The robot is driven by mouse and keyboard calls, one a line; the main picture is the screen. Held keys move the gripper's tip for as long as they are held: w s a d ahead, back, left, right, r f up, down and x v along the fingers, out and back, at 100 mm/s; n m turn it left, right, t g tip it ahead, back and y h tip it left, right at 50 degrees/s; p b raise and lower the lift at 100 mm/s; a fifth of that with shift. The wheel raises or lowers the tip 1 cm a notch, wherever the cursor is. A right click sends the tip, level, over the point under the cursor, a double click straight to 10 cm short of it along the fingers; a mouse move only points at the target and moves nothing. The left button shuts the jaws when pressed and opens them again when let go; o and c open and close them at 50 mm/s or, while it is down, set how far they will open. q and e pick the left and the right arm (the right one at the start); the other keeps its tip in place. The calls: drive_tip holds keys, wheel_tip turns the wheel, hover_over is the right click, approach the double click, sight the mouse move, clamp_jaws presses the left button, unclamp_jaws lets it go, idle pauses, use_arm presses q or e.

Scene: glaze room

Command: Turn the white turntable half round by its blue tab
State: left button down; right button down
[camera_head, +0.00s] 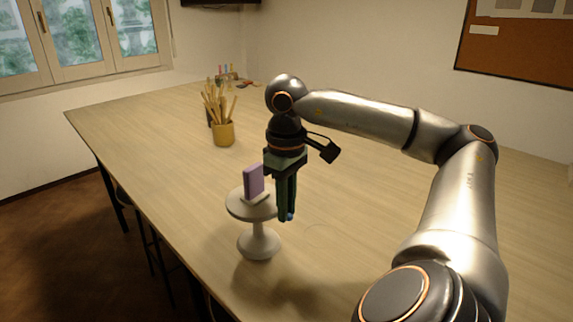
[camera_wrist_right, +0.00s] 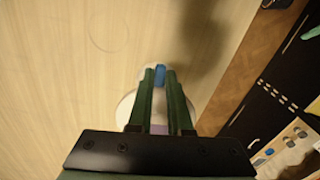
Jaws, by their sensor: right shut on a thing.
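The white turntable (camera_head: 259,243) stands on a pedestal foot near the table's left front edge. A purple upright block (camera_head: 253,181) stands on its top; a bit of the block also shows in the right wrist view (camera_wrist_right: 159,129). The blue tab (camera_head: 290,217) is at the turntable's right side in the head view. My right gripper (camera_head: 287,217) points down there and is shut on the blue tab, which shows between the fingertips in the right wrist view (camera_wrist_right: 159,75). The fingers and palm hide part of the turntable top. My left gripper is not in view.
A yellow cup with wooden tools (camera_head: 223,134) stands farther back on the wooden table (camera_head: 390,250). Small coloured items (camera_head: 228,75) are at the far end. The table right of the turntable is mostly clear beneath my right arm.

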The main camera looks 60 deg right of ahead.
drive_tip(key=c, duration=0.8)
unclamp_jaws()
drive_tip(key=shift+c, duration=0.2)
wheel_tip(320, 180, up, 13)
drive_tip(key=p, duration=0.8)
drive_tip(key=shift+f+p, duration=0.2)
drive_tip(key=shift+p, duration=0.1)
